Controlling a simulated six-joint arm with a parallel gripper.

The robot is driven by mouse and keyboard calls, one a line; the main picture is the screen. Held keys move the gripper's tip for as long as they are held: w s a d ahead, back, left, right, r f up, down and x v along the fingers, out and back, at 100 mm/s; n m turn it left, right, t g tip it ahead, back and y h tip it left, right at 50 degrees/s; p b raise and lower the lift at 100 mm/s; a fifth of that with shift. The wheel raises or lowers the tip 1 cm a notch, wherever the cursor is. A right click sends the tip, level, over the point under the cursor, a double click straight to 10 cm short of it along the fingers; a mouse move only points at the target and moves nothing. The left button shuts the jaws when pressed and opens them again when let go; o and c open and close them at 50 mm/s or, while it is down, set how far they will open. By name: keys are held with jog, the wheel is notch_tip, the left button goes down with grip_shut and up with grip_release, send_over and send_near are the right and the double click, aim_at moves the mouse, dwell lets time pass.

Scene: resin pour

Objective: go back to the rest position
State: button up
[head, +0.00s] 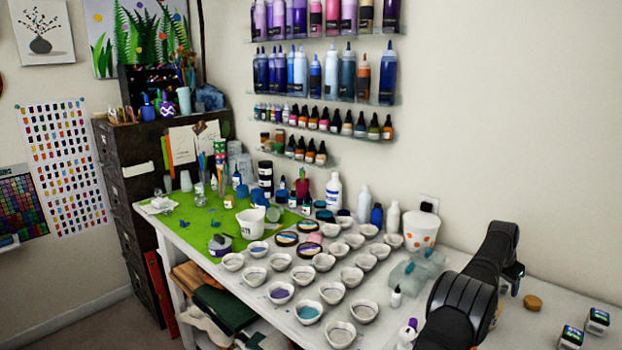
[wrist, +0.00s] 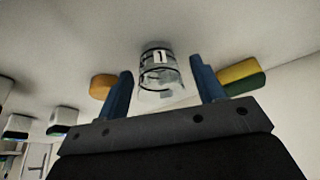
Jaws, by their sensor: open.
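My arm (head: 463,305) reaches in from the lower right of the head view. Its black links hide most of my gripper there. In the wrist view my gripper (wrist: 161,70) is open, with its two blue fingers apart. A clear cup (wrist: 162,82) with dark lines and a label reading "1" shows in the gap between the fingers, with space on both sides. I cannot tell how deep between the fingers it stands. I do not make out this cup in the head view.
A yellow-orange round piece (wrist: 102,86) and a yellow-green piece (wrist: 240,78) flank the fingers. Small jars (head: 597,320) stand at the table's right end. Many white bowls (head: 309,312) fill the middle. A white tub (head: 420,230) stands by the wall.

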jog(key=shift+r, duration=1.5)
jog(key=shift+f, duration=0.15)
